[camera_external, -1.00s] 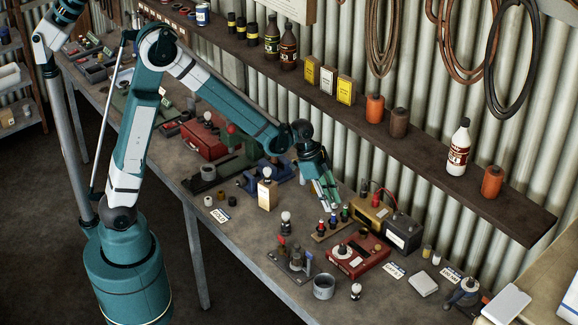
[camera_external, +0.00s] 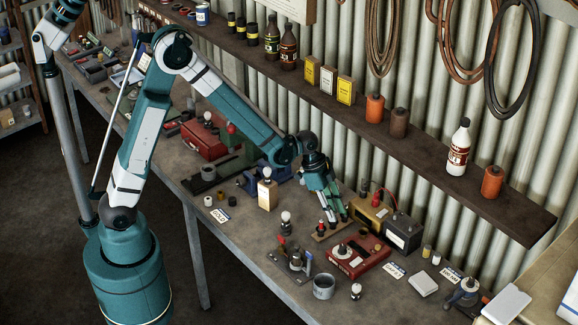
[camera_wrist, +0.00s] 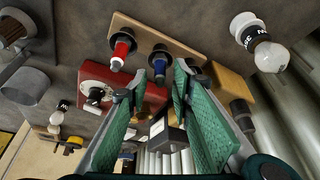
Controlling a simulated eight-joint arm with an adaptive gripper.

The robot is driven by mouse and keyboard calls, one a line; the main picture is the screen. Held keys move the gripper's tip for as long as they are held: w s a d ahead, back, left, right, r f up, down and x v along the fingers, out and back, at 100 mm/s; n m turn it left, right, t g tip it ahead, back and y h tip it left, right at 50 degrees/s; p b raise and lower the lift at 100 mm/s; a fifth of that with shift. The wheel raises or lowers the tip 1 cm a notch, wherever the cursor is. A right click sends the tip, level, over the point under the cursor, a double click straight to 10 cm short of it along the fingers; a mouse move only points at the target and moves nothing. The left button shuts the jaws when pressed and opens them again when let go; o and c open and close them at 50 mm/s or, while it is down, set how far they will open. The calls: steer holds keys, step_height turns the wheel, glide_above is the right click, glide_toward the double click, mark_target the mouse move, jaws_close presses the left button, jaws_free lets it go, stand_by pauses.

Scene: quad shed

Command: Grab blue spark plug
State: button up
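The blue spark plug (camera_wrist: 160,66) stands in a wooden holder (camera_wrist: 150,30), with a red spark plug (camera_wrist: 122,47) on its left in the wrist view. A third plug with a dark base (camera_wrist: 190,66) is on its right, partly hidden by a finger. My gripper (camera_wrist: 157,82) is open, with green finger pads. The blue plug appears in the gap between the fingertips; I see no contact. In the external view my gripper (camera_external: 335,208) is low over the holder (camera_external: 320,237) and partly covers the plugs.
A red box (camera_external: 358,262) lies just in front of the holder, and a yellow-and-black battery-like unit (camera_external: 400,232) stands to its right. A white-topped bulb (camera_external: 286,216) and metal fixture (camera_external: 293,262) are to the left. The shelf (camera_external: 420,150) runs behind.

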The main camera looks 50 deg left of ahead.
steer(key=shift+d+f, duration=0.1)
steer(key=shift+f, duration=0.2)
steer(key=shift+c, duration=0.6)
jaws_close()
